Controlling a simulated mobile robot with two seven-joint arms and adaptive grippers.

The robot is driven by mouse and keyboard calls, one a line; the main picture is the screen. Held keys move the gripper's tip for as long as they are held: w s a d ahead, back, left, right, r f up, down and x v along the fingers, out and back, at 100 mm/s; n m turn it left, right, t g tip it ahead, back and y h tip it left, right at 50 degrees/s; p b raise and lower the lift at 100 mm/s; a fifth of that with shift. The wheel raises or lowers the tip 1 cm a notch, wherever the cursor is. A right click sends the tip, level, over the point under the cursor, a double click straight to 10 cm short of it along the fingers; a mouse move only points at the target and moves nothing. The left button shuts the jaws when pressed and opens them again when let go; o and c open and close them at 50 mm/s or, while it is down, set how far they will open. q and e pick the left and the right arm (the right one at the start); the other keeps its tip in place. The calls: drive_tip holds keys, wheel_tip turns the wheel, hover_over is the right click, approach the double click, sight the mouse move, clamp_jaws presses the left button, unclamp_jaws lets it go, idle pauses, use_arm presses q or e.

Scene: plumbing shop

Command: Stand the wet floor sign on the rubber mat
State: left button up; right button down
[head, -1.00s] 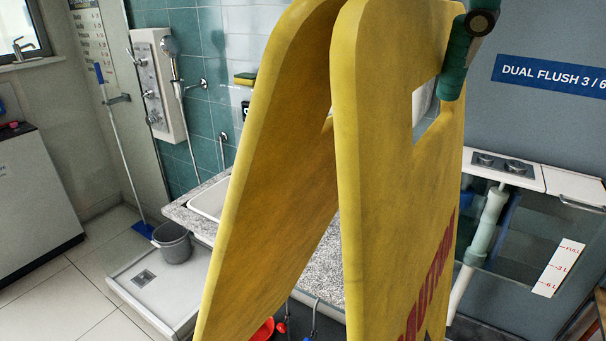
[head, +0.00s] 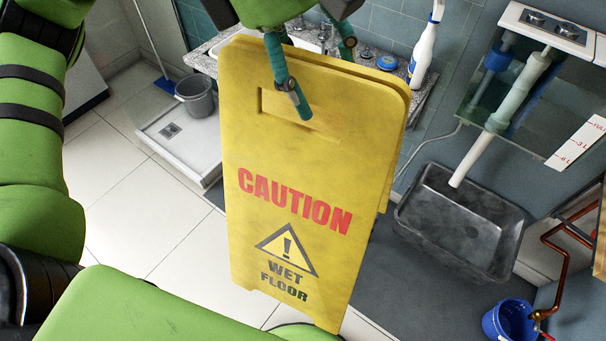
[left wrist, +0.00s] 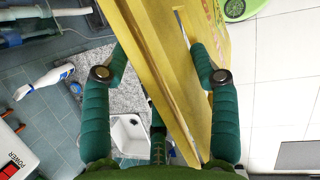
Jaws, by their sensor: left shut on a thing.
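The yellow wet floor sign (head: 290,170) hangs roughly upright, slightly tilted, in the middle of the head view, its CAUTION face towards me. Its two panels look close together. My left gripper (head: 316,72) is shut on the sign's top, one finger in front of the near panel at the handle slot, the other behind. The left wrist view shows the fingers (left wrist: 163,62) on either side of the sign (left wrist: 150,70). A dark grey flat area (head: 385,285) on the floor behind and right of the sign looks like the rubber mat. My right gripper is not in view.
A black tub (head: 460,220) stands on the right of the dark area, a blue bucket (head: 510,320) and copper pipe (head: 560,250) near it. Behind are a granite counter with a spray bottle (head: 425,45), a shower tray (head: 180,140) and a grey bucket (head: 195,95). White tiles lie clear at left.

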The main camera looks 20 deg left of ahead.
use_arm(q)
drive_tip(key=w+a+f+m+g+y, duration=0.1)
drive_tip(key=a+f+m, duration=0.3)
drive_tip(key=f+m, duration=0.4)
drive_tip(key=w+a+f+m+g+y, duration=0.2)
drive_tip(key=f+m, duration=0.6)
drive_tip(key=f, duration=0.6)
drive_tip(key=a+g, duration=0.1)
drive_tip(key=a, duration=0.1)
drive_tip(key=shift+a+f+g, duration=0.3)
drive_tip(key=shift+f+g, duration=0.05)
drive_tip(key=shift+g, duration=0.05)
